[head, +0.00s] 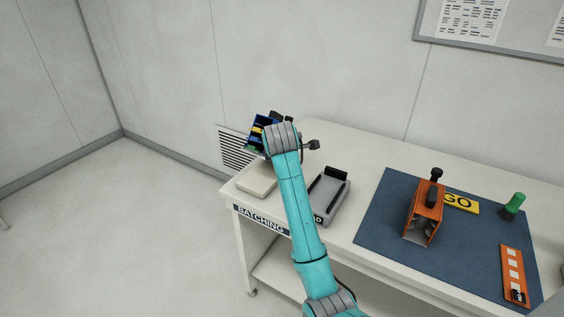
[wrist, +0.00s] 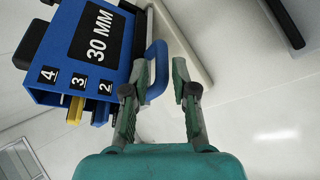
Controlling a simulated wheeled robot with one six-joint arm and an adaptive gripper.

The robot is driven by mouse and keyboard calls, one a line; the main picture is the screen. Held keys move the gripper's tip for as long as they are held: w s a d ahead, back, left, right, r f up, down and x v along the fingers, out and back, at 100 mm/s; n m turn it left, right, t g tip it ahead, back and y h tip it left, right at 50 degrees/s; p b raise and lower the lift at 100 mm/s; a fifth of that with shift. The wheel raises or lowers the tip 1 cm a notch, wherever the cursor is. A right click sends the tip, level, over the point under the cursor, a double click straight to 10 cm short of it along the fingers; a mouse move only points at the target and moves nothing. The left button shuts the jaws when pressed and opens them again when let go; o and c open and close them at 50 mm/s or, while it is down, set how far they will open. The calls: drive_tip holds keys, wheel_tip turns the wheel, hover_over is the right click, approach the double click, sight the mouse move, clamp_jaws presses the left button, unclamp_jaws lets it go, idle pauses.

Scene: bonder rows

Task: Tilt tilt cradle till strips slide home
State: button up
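A blue slotted holder marked 30 MM (wrist: 92,38), which looks like the tilt cradle, fills the upper left of the wrist view. Its slots carry the numbers 4, 3 and 2. A yellow strip (wrist: 76,110) shows at one slot mouth; how deep any strips sit is hidden. My gripper (wrist: 163,85) has its fingers on either side of the holder's blue handle (wrist: 158,62) and appears shut on it. In the head view the holder (head: 259,132) is tilted and appears raised beyond the table's back left edge, partly hidden by my wrist.
A cream pad (head: 257,181) lies at the table's left end, above a BATCHING label (head: 261,219). A grey tray with black rails (head: 327,197) sits beside my arm.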

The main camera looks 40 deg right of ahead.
drive_tip(key=v, duration=0.8)
drive_tip(key=shift+r, duration=0.1)
drive_tip(key=s+a+f+m+t, duration=0.1)
drive_tip(key=s+a+f, duration=0.3)
drive_tip(key=f, duration=0.4)
drive_tip(key=s+a+f+m+t+y, duration=0.1)
drive_tip(key=s+a+f, duration=0.2)
drive_tip(key=f, duration=0.5)
drive_tip(key=s+a+f+m+t, duration=0.1)
drive_tip(key=s+a+f, duration=0.3)
drive_tip(key=f, duration=0.3)
drive_tip(key=s+a+f+m+t+y, duration=0.1)
drive_tip(key=s+a+f, duration=0.25)
drive_tip(key=s, duration=0.35)
drive_tip(key=s+a+f+m+t+y, duration=0.1)
drive_tip(key=s+a+f+m, duration=0.1)
drive_tip(key=s+a, duration=0.3)
drive_tip(key=s+a+r+m+t+y, duration=0.1)
drive_tip(key=s+r+m, duration=0.1)
drive_tip(key=s, duration=0.7)
drive_tip(key=s+a+r+m+t, duration=0.1)
drive_tip(key=s+a+r+m, duration=0.1)
drive_tip(key=s+r, duration=0.3)
drive_tip(key=s+a+r+m+t+y, duration=0.1)
drive_tip(key=s+a+r+m, duration=0.1)
drive_tip(key=s, duration=1.1)
drive_tip(key=shift+r+m+y, duration=0.3)
drive_tip(key=shift+r+m, duration=0.1)
drive_tip(key=shift+r, duration=0.35)
